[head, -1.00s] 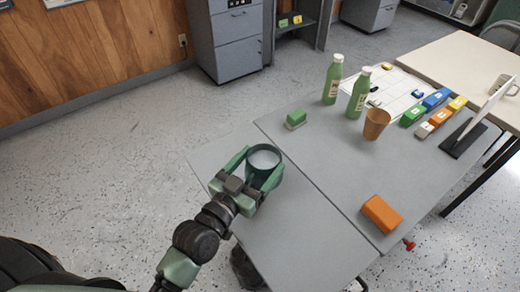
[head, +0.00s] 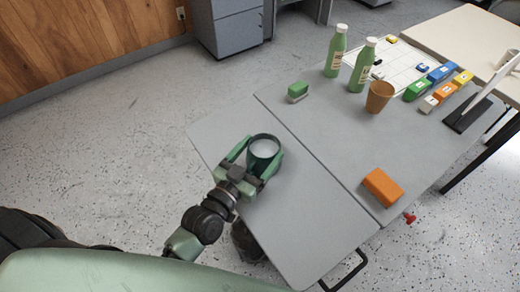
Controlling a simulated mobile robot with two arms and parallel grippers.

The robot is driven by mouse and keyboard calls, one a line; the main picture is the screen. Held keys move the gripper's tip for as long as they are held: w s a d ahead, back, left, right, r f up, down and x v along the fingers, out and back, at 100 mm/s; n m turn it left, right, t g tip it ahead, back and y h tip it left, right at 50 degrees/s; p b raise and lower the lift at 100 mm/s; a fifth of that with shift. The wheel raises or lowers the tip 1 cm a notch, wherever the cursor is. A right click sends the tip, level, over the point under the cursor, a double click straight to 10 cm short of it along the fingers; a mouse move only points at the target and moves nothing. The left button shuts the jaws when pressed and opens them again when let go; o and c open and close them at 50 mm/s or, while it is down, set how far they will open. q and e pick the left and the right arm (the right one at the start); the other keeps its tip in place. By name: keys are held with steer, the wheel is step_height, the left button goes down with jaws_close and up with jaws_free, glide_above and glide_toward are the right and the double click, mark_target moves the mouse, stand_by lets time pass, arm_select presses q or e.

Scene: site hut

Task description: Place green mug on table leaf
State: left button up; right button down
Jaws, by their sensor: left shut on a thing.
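The green mug (head: 264,147) is upright, with a dark green rim and a pale inside. My left gripper (head: 257,158) is shut around it, one finger on each side. The mug is over the table leaf (head: 302,218), the grey panel at the near left of the grey table (head: 335,140). I cannot tell whether its base touches the leaf, as the gripper and the mug's own body hide it. My right gripper is not in view.
The leaf's near part is clear.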

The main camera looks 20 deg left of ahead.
arm_select(q)
steer(key=o, duration=1.7)
steer(key=shift+f, duration=0.1)
steer(key=shift+s, duration=0.2)
steer(key=b+v, duration=0.1)
steer(key=v, duration=1)
steer(key=shift+s+a, duration=0.2)
steer(key=shift+s, duration=0.15)
